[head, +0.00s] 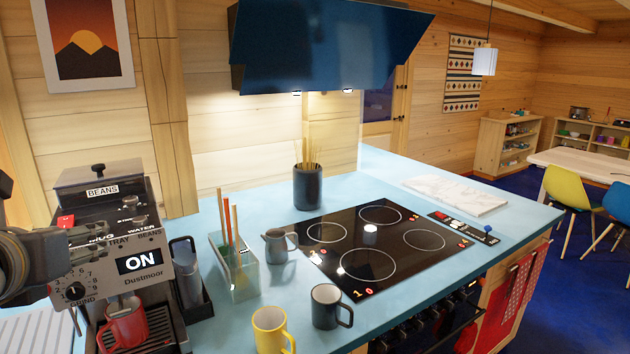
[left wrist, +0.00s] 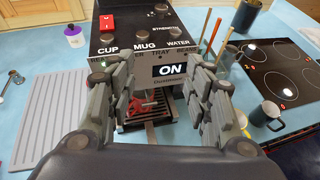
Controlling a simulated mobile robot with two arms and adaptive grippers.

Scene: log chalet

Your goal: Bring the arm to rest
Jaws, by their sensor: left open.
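My left gripper (head: 88,243) comes in at the left edge of the head view, in front of the coffee machine (head: 185,262). In the left wrist view my left gripper (left wrist: 160,72) has its two fingers spread wide, with nothing between them. The front of the coffee machine (left wrist: 145,50), with its lit ON display, shows beyond and between the fingers. A red mug (head: 125,328) stands in the machine's bay; it is partly seen in the left wrist view (left wrist: 140,106). My right gripper is in neither view.
A yellow mug (head: 270,330), a dark mug (head: 326,307) and a grey jug (head: 277,246) stand on the blue counter beside the hob (head: 350,262). A box of stirrers (head: 240,280) stands right of the machine. A ribbed grey mat (left wrist: 45,115) lies left of it.

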